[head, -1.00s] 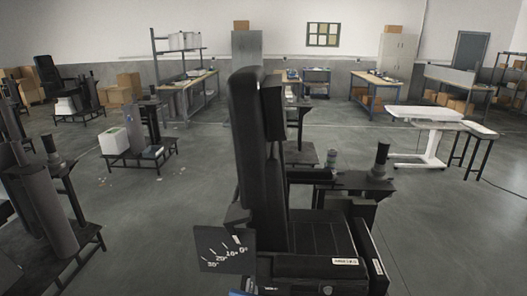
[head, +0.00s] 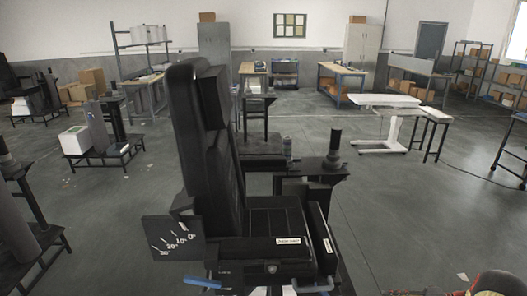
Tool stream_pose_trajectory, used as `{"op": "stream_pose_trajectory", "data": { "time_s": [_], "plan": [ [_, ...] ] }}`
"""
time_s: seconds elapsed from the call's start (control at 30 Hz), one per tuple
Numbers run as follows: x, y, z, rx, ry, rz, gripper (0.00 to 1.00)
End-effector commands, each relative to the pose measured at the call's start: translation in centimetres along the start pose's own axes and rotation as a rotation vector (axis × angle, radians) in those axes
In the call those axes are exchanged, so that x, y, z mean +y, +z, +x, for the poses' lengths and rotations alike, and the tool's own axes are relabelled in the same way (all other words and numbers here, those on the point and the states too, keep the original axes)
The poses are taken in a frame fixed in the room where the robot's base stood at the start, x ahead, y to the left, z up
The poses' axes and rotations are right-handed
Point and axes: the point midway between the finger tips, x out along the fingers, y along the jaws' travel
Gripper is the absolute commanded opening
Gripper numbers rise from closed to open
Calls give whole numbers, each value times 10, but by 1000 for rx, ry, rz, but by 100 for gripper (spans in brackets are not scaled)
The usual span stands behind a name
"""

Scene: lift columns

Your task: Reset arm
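My gripper does not show clearly in the head view. A black chair-like unit with a tall padded back (head: 190,130) stands upright in the middle. Its seat (head: 270,220) faces right. A dark plate with an angle scale (head: 173,244) is on its lower left side.
Workbenches (head: 342,70) and a grey cabinet (head: 362,48) line the back wall. Black stands (head: 105,155) fill the left. Open grey floor (head: 410,215) lies right of the chair.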

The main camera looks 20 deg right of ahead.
Motion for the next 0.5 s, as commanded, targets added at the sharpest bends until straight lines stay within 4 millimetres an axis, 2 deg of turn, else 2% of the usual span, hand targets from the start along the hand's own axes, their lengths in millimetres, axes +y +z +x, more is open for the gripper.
{"op": "stream_pose_trajectory", "data": {
  "time_s": [0.27,0.4,0.5],
  "plan": [
    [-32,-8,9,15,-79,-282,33],
    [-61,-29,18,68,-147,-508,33],
    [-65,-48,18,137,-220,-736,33]
  ]
}}
